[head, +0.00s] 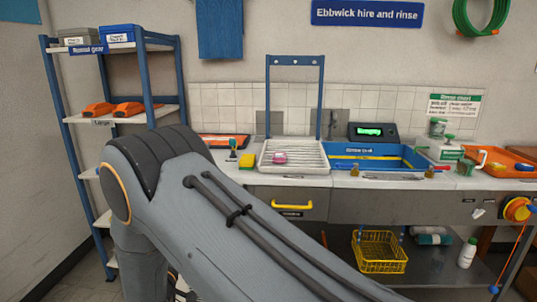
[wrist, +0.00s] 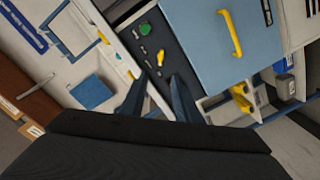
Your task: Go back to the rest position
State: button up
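My gripper (wrist: 160,92) shows at the middle of the wrist view, its two dark blue-grey fingers spread apart. Nothing is clearly held between them; a yellow strip seen in the gap appears to lie beyond. Beyond the fingertips is a dark surface with a green round piece (wrist: 145,29) and small yellow pieces (wrist: 160,57). In the head view my grey arm fills the foreground and runs out at the lower right; the gripper end is outside that view.
A bench carries a white ribbed rack (head: 295,168) with a pink item (head: 279,158), a blue basin (head: 408,160) and a yellow sponge (head: 247,161). A blue shelf unit (head: 74,120) stands left. A yellow basket (head: 379,252) sits below. A yellow-handled blue panel (wrist: 205,60) shows in the wrist view.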

jog(key=w+d+r+m+g+y+p, duration=0.1)
jog(key=w+d+r+g, duration=0.15)
jog(key=d, duration=0.25)
jog(key=w+d+r+m+g+y, duration=0.1)
jog(key=w+d+r+g, duration=0.1)
jog(key=w+d, duration=0.15)
jog(key=s+d+r+m+g+y+p, duration=0.1)
jog(key=s+d+r+m+g, duration=0.2)
jog(key=d, duration=0.8)
jog(key=s+d+r+m+g, duration=0.1)
jog(key=s+d+g, duration=0.2)
jog(key=s+d, duration=0.5)
jog(key=s+d+r+m+g+h+p, duration=0.1)
jog(key=s+d+r+g, duration=0.1)
jog(key=s+d, duration=0.6)
jog(key=s+d+r+m+g+p, duration=0.1)
jog(key=s+d+r+m+g, duration=0.1)
jog(key=s+d+g, duration=0.3)
jog(key=s+d, duration=0.4)
jog(key=s, duration=0.7)
jog(key=shift+h, duration=0.4)
